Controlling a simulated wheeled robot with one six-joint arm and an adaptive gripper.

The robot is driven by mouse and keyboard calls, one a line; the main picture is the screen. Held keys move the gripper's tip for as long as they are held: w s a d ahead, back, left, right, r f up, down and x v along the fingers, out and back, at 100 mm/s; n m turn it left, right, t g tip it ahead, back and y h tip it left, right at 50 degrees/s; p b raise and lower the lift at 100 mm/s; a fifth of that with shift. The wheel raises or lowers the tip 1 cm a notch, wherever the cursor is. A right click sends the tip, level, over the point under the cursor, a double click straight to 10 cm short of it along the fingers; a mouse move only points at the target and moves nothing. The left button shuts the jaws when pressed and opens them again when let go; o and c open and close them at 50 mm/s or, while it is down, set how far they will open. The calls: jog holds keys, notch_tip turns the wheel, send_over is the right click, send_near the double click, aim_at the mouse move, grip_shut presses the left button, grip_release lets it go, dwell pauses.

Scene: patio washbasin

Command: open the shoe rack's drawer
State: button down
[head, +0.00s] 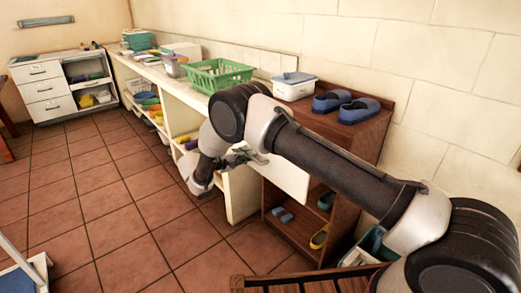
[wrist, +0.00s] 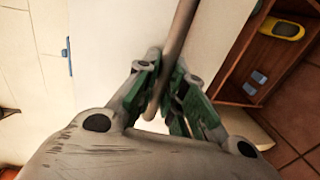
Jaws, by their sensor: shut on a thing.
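The shoe rack (head: 372,140) is a brown wooden unit at the right of the head view, against the tiled wall. Its white drawer front (head: 286,180) is below the top, partly hidden by my arm. In the wrist view the pale drawer front (wrist: 110,50) fills much of the picture. My gripper (wrist: 165,80) is shut on the drawer's thin grey-brown bar handle (wrist: 180,32), which passes between the green-sided fingers. In the head view my gripper (head: 240,156) is at the drawer front, its fingertips hard to make out. I cannot tell how far out the drawer stands.
Blue shoes (head: 358,110) and a white box (head: 293,87) stand on top of the rack. A yellow shoe (head: 319,237) and others lie on its open shelves. A long counter with a green basket (head: 216,76) stands left. The tiled floor (head: 130,200) in front is clear.

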jog(key=shift+f+v, duration=0.2)
jog(key=shift+v, duration=0.65)
jog(key=shift+f+v, duration=0.15)
jog(key=shift+v, duration=0.7)
jog(key=shift+f+v, duration=0.2)
jog(key=shift+v, duration=0.65)
jog(key=shift+a, duration=0.1)
jog(key=c, duration=1.5)
grip_release()
jog(key=v, duration=1.2)
